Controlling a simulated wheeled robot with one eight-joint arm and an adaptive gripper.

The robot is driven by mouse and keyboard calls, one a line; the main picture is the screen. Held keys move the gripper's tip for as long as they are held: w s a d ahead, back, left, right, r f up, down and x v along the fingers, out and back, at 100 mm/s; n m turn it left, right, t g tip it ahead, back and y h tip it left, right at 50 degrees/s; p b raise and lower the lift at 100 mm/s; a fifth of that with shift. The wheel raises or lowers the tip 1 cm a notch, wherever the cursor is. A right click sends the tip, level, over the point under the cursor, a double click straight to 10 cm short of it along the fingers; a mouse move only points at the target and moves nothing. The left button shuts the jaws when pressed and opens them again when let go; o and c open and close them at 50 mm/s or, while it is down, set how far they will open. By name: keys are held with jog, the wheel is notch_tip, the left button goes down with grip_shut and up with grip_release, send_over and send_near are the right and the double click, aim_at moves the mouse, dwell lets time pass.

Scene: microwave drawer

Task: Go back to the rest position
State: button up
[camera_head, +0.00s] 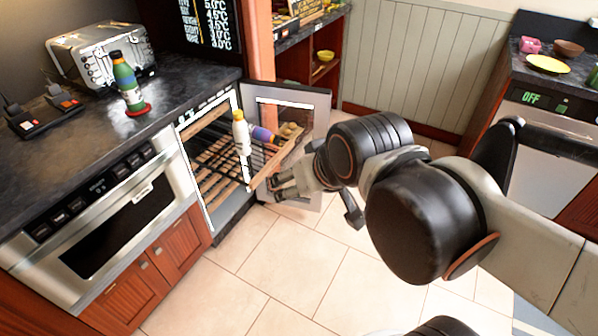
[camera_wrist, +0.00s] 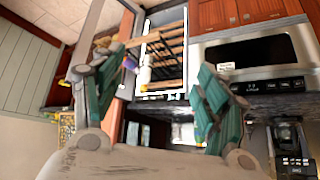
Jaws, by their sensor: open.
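My gripper (camera_head: 282,186) is open, in front of the open wine cooler (camera_head: 207,160). In the wrist view my gripper (camera_wrist: 158,70) has its two green-padded fingers spread wide with nothing held between them. A white bottle with a yellow cap (camera_head: 242,132) stands at the pulled-out rack, and it also shows between the fingers in the wrist view (camera_wrist: 145,74). A purple and orange bottle (camera_head: 263,135) lies on the rack beside it. In the head view my gripper is just right of the rack's wooden front (camera_head: 277,160); I cannot tell whether they touch.
The cooler's door (camera_head: 305,98) stands open behind my gripper. A steel microwave drawer (camera_head: 105,240) is shut at the left. A green bottle (camera_head: 126,85) and a toaster (camera_head: 98,52) stand on the dark counter. The tiled floor (camera_head: 290,275) is clear.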

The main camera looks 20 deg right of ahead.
jog(key=shift+s+d+f+n, duration=0.15)
jog(key=shift+s+d+f, duration=0.1)
jog(key=shift+s, duration=0.25)
jog(key=shift+s+d+f+n, duration=0.15)
jog(key=shift+s+d, duration=0.05)
jog(key=shift+s, duration=0.25)
jog(key=shift+o, duration=0.6)
